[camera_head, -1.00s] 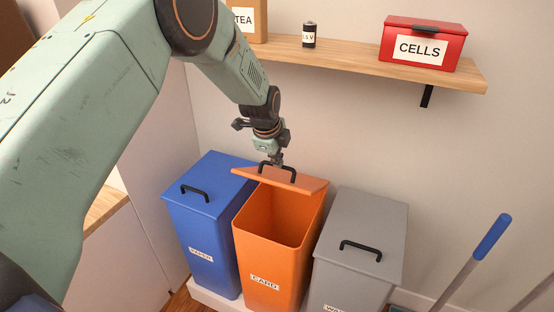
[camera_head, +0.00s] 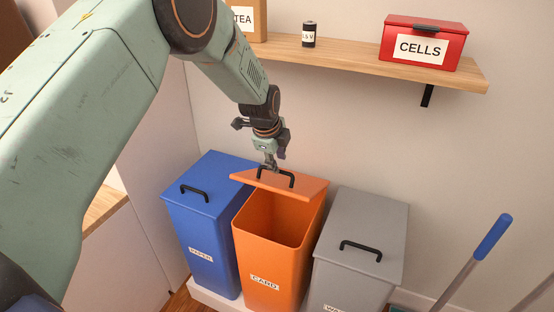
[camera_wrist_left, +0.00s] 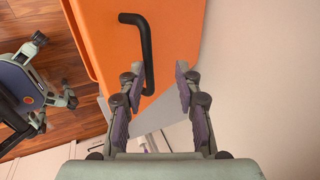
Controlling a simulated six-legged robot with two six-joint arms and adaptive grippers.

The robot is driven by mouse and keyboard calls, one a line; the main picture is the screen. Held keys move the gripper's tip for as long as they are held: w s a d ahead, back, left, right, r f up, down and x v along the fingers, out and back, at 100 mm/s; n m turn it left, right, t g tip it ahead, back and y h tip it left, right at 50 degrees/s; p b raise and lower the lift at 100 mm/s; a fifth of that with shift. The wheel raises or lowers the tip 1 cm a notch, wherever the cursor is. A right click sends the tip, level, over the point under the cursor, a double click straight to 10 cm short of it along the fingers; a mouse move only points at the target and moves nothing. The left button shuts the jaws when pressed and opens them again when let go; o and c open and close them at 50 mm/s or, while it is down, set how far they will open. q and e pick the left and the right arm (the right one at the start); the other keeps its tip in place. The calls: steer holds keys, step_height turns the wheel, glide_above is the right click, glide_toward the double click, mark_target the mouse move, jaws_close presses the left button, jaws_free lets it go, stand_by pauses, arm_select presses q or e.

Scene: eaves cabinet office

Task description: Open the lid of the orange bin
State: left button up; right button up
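The orange bin (camera_head: 268,255), labelled CARD, stands between two other bins. Its lid (camera_head: 310,188) is partly raised and tilted, and the inside of the bin shows below it. A black handle (camera_head: 291,178) stands on the lid. My left gripper (camera_head: 271,165) is right at the left end of this handle. In the left wrist view, the gripper (camera_wrist_left: 158,73) is open, its two fingers spread apart. One end of the handle (camera_wrist_left: 147,50) shows between the fingertips, closer to the left finger; I cannot tell whether they touch. My right gripper is not in view.
A blue bin (camera_head: 207,210) stands to the left and a grey bin (camera_head: 362,230) to the right, both lidded. Above, a wooden shelf (camera_head: 345,60) carries a red CELLS box (camera_head: 425,42) and a battery (camera_head: 309,35). A blue-handled pole (camera_head: 490,240) leans at the right.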

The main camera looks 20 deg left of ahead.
arm_select(q)
steer(key=v, duration=1.1)
steer(key=shift+s+r, duration=0.2)
steer(key=shift+r, duration=0.15)
steer(key=shift+c, duration=0.3)
